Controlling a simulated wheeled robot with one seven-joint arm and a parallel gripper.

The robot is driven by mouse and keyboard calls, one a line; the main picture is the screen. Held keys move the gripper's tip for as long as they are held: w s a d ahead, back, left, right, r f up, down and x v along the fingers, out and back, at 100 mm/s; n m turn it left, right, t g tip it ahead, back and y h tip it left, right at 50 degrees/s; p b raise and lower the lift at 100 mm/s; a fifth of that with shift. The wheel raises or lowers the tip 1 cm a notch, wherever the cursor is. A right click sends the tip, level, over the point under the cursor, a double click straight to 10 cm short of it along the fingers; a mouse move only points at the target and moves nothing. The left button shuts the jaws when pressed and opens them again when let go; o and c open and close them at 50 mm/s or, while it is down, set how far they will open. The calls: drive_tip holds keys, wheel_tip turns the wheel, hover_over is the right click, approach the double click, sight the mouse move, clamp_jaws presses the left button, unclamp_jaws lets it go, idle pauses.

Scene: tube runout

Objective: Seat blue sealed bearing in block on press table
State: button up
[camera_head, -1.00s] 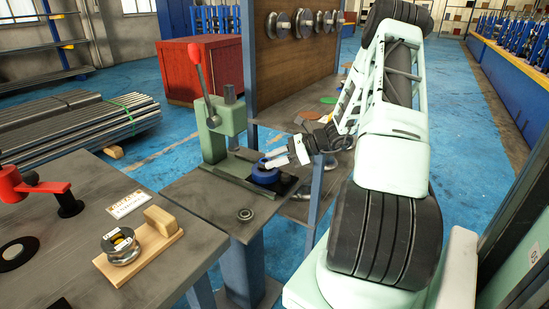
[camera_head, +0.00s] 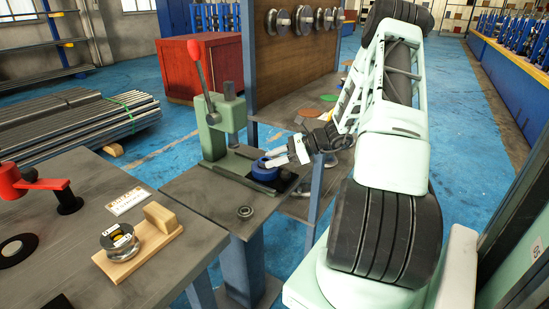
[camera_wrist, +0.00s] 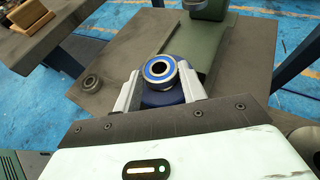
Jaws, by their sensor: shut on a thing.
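The blue sealed bearing (camera_wrist: 160,68), with a metal outer ring, blue seal and dark bore, sits between my fingertips at the top of the blue block (camera_wrist: 163,97). The block (camera_head: 263,173) stands on the press table (camera_head: 195,190), in front of the green press (camera_head: 221,125). My gripper (camera_head: 275,157) reaches in from the right; in the wrist view its fingers (camera_wrist: 160,80) lie on either side of the bearing and are shut on it. How deep the bearing sits in the block cannot be told.
A loose metal bearing (camera_head: 245,212) lies on the press table's front; it also shows in the wrist view (camera_wrist: 90,82). The near-left bench (camera_head: 85,235) holds a metal part on a wooden stand (camera_head: 135,255), a card (camera_head: 127,201) and a red-handled tool (camera_head: 35,185).

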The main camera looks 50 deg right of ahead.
drive_tip(key=shift+f, duration=0.35)
idle(1.3)
drive_tip(key=shift+r+p, duration=0.2)
drive_tip(key=shift+p, duration=0.1)
drive_tip(key=shift+r+p, duration=0.55)
drive_tip(key=shift+f+b, duration=0.5)
drive_tip(key=shift+f, duration=0.3)
idle(0.4)
drive_tip(key=shift+r+p, duration=0.1)
drive_tip(key=shift+p, duration=0.2)
idle(0.6)
idle(0.3)
drive_tip(key=o, duration=1.5)
drive_tip(key=shift+f, duration=0.2)
